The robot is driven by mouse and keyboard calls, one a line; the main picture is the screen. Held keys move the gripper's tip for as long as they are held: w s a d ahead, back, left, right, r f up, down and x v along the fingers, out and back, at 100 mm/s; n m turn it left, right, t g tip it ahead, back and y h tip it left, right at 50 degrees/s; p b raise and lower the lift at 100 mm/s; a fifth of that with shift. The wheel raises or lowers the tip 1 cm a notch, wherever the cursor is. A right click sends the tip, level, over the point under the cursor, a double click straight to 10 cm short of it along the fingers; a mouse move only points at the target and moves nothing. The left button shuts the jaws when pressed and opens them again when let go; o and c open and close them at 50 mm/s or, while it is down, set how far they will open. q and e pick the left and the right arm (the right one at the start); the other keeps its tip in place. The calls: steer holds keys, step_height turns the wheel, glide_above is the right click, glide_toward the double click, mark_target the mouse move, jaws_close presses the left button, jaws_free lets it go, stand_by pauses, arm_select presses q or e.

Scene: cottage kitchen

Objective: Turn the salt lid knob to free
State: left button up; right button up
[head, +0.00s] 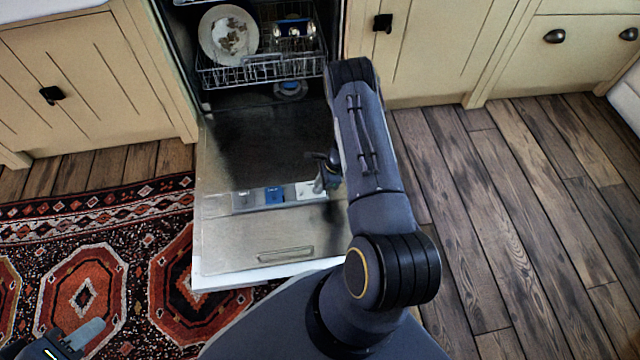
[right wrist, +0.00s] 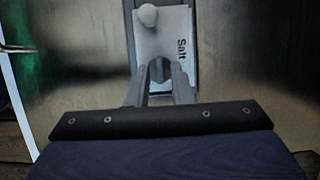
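The white salt lid (right wrist: 177,22), marked "Salt", is set in the dispenser strip on the lowered dishwasher door. In the head view the white lid (head: 306,190) is at the strip's right end, partly hidden by my right gripper (head: 319,180). In the right wrist view a pale round knob (right wrist: 148,15) stands at the lid's far end. My right gripper (right wrist: 161,72) points at the lid's near part, below the pale knob. A dark grey rounded shape shows between its fingertips; I cannot tell whether they grip it. My left gripper (head: 84,337) is low at the left, apart from the door, only partly visible.
The open dishwasher door (head: 228,258) lies flat, with a blue lid (head: 275,195) beside the salt lid. The rack (head: 262,72) above holds a plate (head: 228,35). Cabinets flank the dishwasher. A patterned rug (head: 130,270) lies left; bare wood floor (head: 530,200) is free at right.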

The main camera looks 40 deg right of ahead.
jaws_close()
steer(key=shift+n, duration=0.3)
steer(key=n+b, duration=0.1)
steer(key=n+g+b, duration=0.1)
steer(key=n, duration=0.1)
steer(key=shift+w+d+f+n+g+b, duration=0.1)
steer(key=shift+w+f+n+g+b, duration=0.1)
steer(key=shift+n+g+b, duration=0.15)
steer(key=n+b, duration=0.1)
steer(key=n, duration=0.1)
steer(key=n+g+b, duration=0.1)
steer(key=n, duration=0.1)
steer(key=shift+w+g, duration=0.15)
steer(key=shift+g, duration=0.1)
steer(key=n+b, duration=0.1)
steer(key=n, duration=0.1)
steer(key=n+g+b, duration=0.1)
steer(key=n, duration=0.2)
steer(key=shift+w+r+g, duration=0.1)
steer(key=shift+w+g, duration=0.05)
steer(key=shift+g, duration=0.15)
steer(key=n, duration=0.1)
steer(key=n+h, duration=0.1)
steer(key=n, duration=0.1)
steer(key=n+g+b, duration=0.1)
steer(key=shift+w+a+r+n+h, duration=0.15)
steer(key=shift+a+n+h, duration=0.1)
steer(key=shift+h, duration=0.15)
steer(key=shift+o, duration=1.3)
jaws_free()
